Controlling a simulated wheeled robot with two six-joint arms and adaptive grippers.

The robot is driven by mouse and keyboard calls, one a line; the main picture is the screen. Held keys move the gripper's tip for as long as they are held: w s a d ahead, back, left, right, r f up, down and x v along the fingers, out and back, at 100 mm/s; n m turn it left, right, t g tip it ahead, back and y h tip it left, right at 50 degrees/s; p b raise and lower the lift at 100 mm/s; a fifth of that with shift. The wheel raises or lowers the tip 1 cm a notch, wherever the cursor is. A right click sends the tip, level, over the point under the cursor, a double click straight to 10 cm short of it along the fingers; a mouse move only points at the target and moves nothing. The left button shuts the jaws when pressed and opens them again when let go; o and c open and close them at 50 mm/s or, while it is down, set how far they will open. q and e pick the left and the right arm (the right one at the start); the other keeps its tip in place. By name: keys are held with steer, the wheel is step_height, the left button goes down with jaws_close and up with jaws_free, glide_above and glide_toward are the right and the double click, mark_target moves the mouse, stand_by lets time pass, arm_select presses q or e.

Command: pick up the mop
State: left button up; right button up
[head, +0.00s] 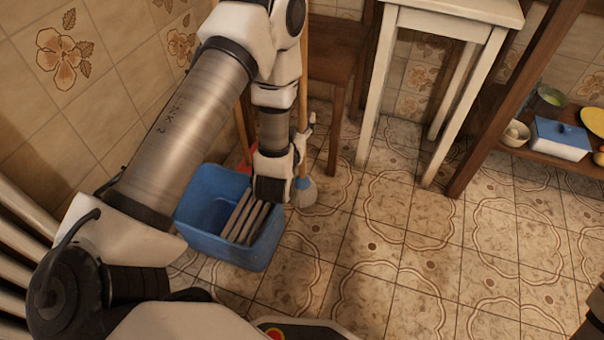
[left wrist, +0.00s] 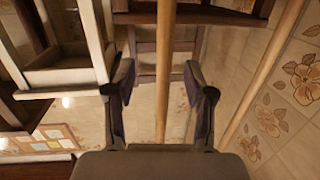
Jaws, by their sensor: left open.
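The mop has a long wooden handle (head: 303,80) and a pale round head (head: 304,193) resting on the floor just right of the blue bucket. My left gripper (head: 308,135) is beside the handle, above the mop head, and partly hidden by my wrist. In the left wrist view its two fingers (left wrist: 161,92) are spread wide, and the mop handle (left wrist: 165,50) passes between them. I cannot see either finger touching the handle. My right gripper is not in view.
A blue bucket (head: 190,200) with grey slats stands below my left wrist. A second wooden pole (left wrist: 262,75) leans nearby. A brown chair (head: 340,65) and a white table (head: 452,10) stand behind. A shelf (head: 540,158) is at right. Floor at front right is clear.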

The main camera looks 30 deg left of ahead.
mark_target(301, 103)
arm_select(q)
steer(key=w, duration=0.1)
steer(key=w+a+t+b, duration=0.1)
steer(key=shift+w+a+y, duration=0.1)
steer(key=shift+w+y, duration=0.2)
steer(key=shift+y, duration=0.1)
steer(key=b+x, duration=0.2)
steer(key=x, duration=0.1)
steer(key=f+b+x, duration=0.1)
steer(key=x, duration=0.1)
steer(key=shift+a+b, duration=0.25)
steer(key=shift+b, duration=0.15)
steer(key=shift+w+a+r, duration=0.1)
steer(key=shift+w+a, duration=0.05)
steer(key=shift+w, duration=0.25)
steer(key=shift+r, duration=0.15)
jaws_close()
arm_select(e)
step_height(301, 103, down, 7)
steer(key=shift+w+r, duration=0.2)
